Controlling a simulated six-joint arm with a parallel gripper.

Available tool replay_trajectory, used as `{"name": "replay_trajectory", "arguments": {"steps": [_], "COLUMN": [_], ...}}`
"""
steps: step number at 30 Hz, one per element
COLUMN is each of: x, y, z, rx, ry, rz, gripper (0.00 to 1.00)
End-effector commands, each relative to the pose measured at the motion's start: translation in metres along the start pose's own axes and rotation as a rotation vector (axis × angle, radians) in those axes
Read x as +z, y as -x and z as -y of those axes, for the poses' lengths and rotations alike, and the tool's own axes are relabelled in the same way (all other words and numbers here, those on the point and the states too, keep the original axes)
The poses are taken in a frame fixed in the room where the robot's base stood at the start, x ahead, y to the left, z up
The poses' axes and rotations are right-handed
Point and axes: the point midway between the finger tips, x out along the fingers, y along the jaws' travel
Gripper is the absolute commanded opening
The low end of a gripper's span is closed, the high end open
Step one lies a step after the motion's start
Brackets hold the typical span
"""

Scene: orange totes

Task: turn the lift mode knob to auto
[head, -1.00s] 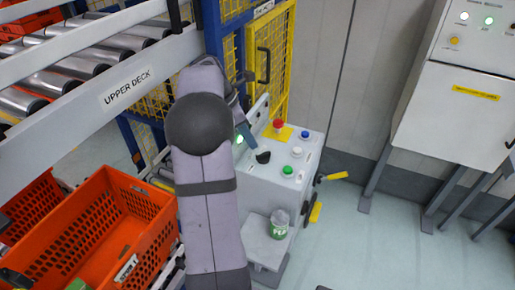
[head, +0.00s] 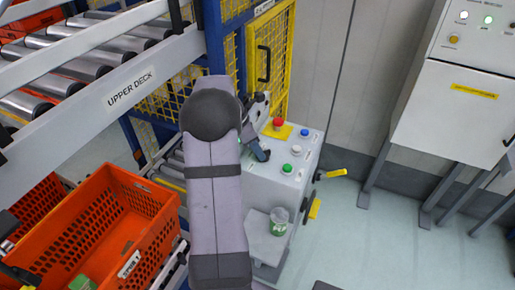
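The grey control box (head: 280,187) stands right of my arm in the head view. Its sloped top carries a red mushroom button (head: 278,122) on a yellow plate, plus a blue button (head: 304,132), a white button (head: 296,150) and a green button (head: 287,169). My gripper (head: 263,155) is over the left part of the box top, at the spot where a black knob showed earlier. The knob is hidden behind it, and I cannot tell whether they touch. The fingers are small and dark, so their opening is unclear. No knob label is readable.
Orange totes (head: 172,194) stand at the lower left, below the roller rack with the UPPER DECK beam (head: 157,75). A yellow mesh gate (head: 281,50) stands behind the box. A can (head: 279,216) sits on a low shelf in front.

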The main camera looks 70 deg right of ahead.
Motion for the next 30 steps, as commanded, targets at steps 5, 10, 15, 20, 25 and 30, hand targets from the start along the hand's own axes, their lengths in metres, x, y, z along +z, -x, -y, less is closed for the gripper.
{"name": "replay_trajectory", "arguments": {"steps": [5, 10, 15, 20, 25, 30], "x": [0.0, 0.0, 0.0001, 0.0005, 0.0009, 0.0014], "y": [-0.0004, -0.0002, 0.0002, 0.0013, 0.0025, 0.0033], "z": [0.0, 0.0, -0.0001, -0.0011, -0.0025, -0.0053], "rx": [0.0, 0.0, -0.001, -0.008, -0.034, -0.077], "ry": [-0.001, -0.001, -0.003, -0.023, -0.082, -0.186], "rz": [0.0, 0.0, 0.0, 0.0, 0.0, -0.001], "gripper": [0.19, 0.0, 0.0, 0.0, 0.0, 0.0]}}
